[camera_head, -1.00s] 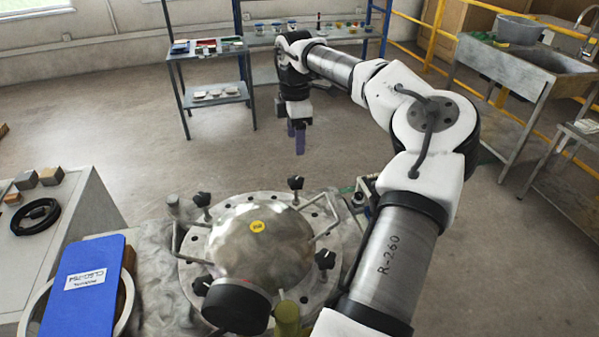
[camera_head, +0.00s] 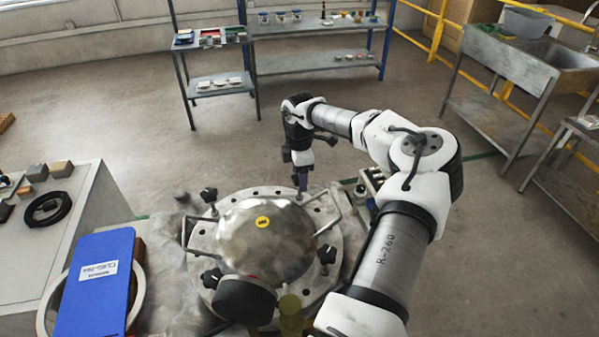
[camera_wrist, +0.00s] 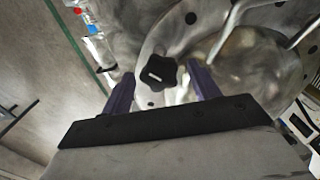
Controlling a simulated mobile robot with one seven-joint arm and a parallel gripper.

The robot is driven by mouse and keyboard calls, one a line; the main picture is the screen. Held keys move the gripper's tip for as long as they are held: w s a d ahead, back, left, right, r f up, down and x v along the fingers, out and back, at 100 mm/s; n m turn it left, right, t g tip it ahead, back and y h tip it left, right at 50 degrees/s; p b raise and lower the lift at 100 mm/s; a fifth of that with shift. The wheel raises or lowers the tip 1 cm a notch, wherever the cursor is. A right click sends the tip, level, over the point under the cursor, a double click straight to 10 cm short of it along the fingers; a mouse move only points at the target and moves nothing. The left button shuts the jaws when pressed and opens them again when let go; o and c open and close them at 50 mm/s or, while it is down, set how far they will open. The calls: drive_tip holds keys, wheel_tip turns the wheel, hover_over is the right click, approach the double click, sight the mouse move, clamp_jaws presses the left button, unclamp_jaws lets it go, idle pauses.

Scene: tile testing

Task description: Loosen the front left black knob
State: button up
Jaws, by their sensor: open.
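A round metal lid with a domed centre (camera_head: 265,237) has black star-shaped knobs around its rim. In the head view one knob (camera_head: 211,278) is at the near left, one (camera_head: 209,195) at the far left and one (camera_head: 327,254) at the right. My gripper (camera_head: 301,186) is low over the rim's far right and hides the knob there. In the wrist view a black knob (camera_wrist: 157,73) with a pale slot on top lies between the fingertips of my gripper (camera_wrist: 163,75). The fingers are open, with gaps on both sides of the knob.
Bent metal handles (camera_head: 331,215) rise from the lid near my gripper. A dark cylinder (camera_head: 245,300) stands at the lid's near edge. A blue clipboard (camera_head: 95,285) lies at left. Small bottles (camera_head: 371,180) stand right of the rim.

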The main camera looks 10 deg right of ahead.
drive_tip(key=c, duration=1)
drive_tip(key=n+b, duration=0.2)
drive_tip(key=n, duration=0.1)
drive_tip(key=shift+f+n, duration=0.1)
drive_tip(key=shift+n, duration=0.3)
drive_tip(key=n+b, duration=0.2)
drive_tip(key=n, duration=0.3)
drive_tip(key=n+b, duration=0.1)
drive_tip(key=n, duration=0.4)
drive_tip(key=shift+n+b, duration=0.4)
drive_tip(key=shift+n, duration=1.6)
